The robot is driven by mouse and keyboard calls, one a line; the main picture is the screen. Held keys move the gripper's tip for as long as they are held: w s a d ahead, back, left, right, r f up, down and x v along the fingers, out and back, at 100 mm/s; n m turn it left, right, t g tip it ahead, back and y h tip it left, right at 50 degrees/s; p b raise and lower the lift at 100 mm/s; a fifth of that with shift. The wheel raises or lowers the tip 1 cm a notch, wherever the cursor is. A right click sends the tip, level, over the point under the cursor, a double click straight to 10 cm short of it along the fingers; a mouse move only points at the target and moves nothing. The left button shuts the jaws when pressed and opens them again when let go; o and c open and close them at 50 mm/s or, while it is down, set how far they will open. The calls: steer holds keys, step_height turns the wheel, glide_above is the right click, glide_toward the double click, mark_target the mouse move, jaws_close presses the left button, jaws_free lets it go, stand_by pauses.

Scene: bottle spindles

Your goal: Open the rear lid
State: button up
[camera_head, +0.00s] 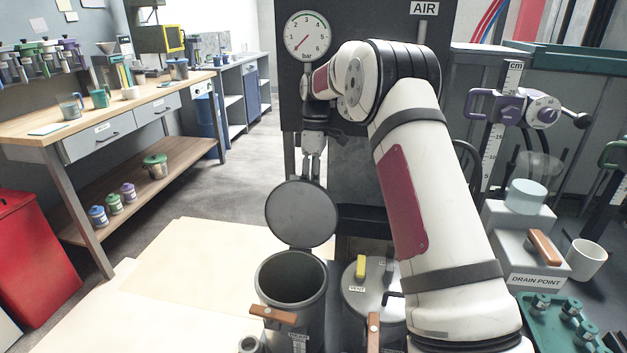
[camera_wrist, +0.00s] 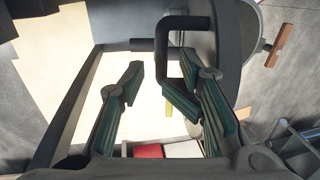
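A round grey lid (camera_head: 301,213) stands raised, nearly upright, behind the open mouth of the left grey pot (camera_head: 290,280). A second pot's lid (camera_head: 375,290), with a yellow tag, lies closed to its right.
A wooden-handled lever (camera_head: 272,314) sticks out at the left pot's front. A dark panel with a gauge (camera_head: 307,37) stands behind my arm. A drain-point block (camera_head: 535,262), a white cup (camera_head: 585,259) and a green tray (camera_head: 560,322) are at right. Pale floor at left is free.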

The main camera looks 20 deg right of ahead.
steer(key=shift+s+a+f, duration=0.1)
steer(key=shift+a+f, duration=0.1)
steer(key=shift+f, duration=0.6)
steer(key=shift+r, duration=0.15)
